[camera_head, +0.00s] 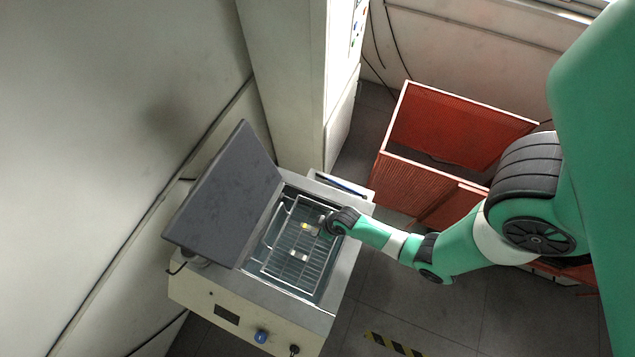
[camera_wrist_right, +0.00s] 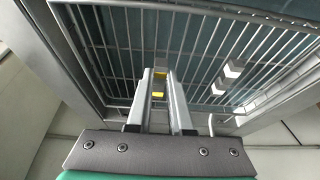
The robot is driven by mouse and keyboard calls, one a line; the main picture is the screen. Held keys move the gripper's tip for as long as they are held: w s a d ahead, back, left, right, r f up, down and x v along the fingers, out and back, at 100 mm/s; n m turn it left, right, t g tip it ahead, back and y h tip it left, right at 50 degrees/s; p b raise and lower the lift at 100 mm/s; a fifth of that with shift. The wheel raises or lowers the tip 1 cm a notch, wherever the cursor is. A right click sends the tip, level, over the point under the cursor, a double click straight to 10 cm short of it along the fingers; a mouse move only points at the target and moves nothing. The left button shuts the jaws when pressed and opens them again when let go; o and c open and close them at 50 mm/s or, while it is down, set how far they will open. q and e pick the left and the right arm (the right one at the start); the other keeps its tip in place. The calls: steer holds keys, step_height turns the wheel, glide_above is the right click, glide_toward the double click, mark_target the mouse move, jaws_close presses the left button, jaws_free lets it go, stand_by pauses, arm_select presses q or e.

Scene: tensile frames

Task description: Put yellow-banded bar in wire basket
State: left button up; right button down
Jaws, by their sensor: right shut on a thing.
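My right gripper (camera_wrist_right: 159,82) is shut on the yellow-banded bar (camera_wrist_right: 159,95), which shows its yellow between the two fingers. The wire basket (camera_wrist_right: 237,58) lies beneath and beyond the fingers, inside an open-topped bath. In the head view the right gripper (camera_head: 317,227) reaches in from the right over the basket (camera_head: 273,264), with a spot of yellow from the bar (camera_head: 304,226) at its tip. I cannot tell whether the bar touches the basket's wires. My left gripper is not in view.
A pale bar-like piece (camera_wrist_right: 226,76) lies in the basket, right of the fingers. The bath's dark lid (camera_head: 226,200) stands raised on the left. A dark pen-like item (camera_head: 340,185) lies on the ledge behind. An orange crate (camera_head: 405,183) stands at the back right.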

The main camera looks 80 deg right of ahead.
steer(key=shift+f, duration=0.45)
steer(key=shift+f, duration=0.2)
steer(key=c, duration=0.8)
jaws_free()
